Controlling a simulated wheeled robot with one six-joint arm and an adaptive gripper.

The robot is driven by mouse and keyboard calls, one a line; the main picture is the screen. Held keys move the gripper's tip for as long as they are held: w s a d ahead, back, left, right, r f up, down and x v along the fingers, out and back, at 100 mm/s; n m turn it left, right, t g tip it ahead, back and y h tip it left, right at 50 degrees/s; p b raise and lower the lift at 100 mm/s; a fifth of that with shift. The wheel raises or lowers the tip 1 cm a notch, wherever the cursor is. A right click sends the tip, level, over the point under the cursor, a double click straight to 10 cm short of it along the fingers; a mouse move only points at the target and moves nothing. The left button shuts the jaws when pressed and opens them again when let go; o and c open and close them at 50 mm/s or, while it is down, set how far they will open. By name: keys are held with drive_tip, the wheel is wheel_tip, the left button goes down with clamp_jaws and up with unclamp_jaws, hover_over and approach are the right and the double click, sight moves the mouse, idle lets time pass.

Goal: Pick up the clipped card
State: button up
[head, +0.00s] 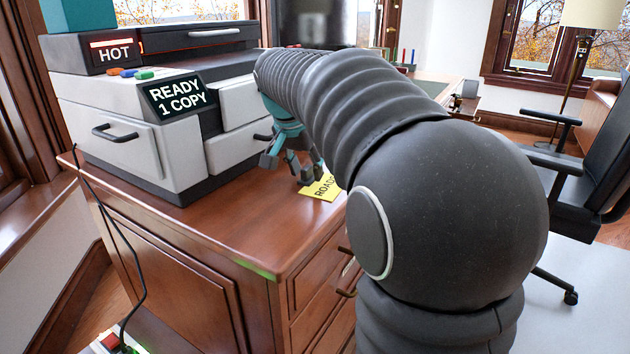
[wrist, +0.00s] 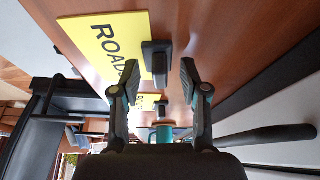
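The yellow card (head: 322,188) with black lettering starting "ROADS" lies on the wooden cabinet top. It also shows in the wrist view (wrist: 105,42). A dark clip (wrist: 157,60) sits at the card's edge; in the head view the clip (head: 306,176) is small, close to my gripper. My gripper (head: 293,160), with teal parts, is above the cabinet top beside the card. In the wrist view my gripper (wrist: 158,78) has its fingers spread, with the clip in the gap just beyond the fingertips. Nothing is held. My arm hides part of the card in the head view.
A copier (head: 150,130) reading "READY 1 COPY" and "HOT" stands on the wooden cabinet (head: 235,225), left of my gripper. The front of the cabinet top is clear. A black office chair (head: 580,190) stands at right. A smaller yellow patch (wrist: 148,102) shows lower in the wrist view.

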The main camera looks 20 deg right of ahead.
drive_tip(key=c, duration=0.7)
clamp_jaws()
